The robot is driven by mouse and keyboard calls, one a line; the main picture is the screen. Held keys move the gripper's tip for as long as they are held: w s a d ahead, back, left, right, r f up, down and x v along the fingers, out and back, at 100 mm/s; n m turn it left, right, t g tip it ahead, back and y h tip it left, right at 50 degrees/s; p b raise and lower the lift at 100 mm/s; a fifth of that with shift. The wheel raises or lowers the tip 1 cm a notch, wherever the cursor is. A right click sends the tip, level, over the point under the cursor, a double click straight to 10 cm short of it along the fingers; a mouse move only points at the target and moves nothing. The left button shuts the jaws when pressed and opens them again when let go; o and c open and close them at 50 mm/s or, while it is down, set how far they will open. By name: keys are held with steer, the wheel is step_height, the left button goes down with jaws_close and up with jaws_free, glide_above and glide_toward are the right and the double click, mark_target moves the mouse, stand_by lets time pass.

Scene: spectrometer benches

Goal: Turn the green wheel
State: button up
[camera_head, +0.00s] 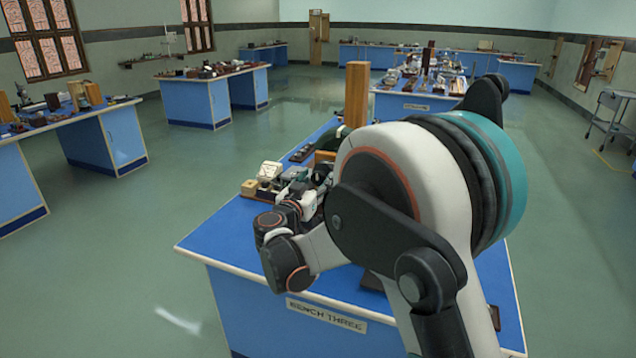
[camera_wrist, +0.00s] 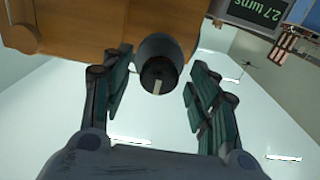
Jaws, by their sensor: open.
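In the wrist view, a dark round knob (camera_wrist: 158,72) with a pale mark on its face sticks out from a wooden body (camera_wrist: 90,25). My gripper (camera_wrist: 160,82) is open, with one finger on each side of the knob; I see gaps between fingers and knob. No clearly green wheel shows in the wrist view. In the head view, a dark green rounded shape (camera_head: 331,138) shows beside a wooden post (camera_head: 356,95), partly hidden by my arm; I cannot tell whether it is the wheel. My gripper (camera_head: 308,180) is over the bench there, hard to make out.
A display (camera_wrist: 258,12) with green characters, upside down, is at the upper right of the wrist view. The blue bench (camera_head: 215,235) labelled BENCH THREE carries a cream-coloured instrument (camera_head: 268,172) at its left side. Other blue benches stand around, with open floor between.

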steer(key=shift+x, duration=0.85)
steer(key=shift+c, duration=0.3)
jaws_close()
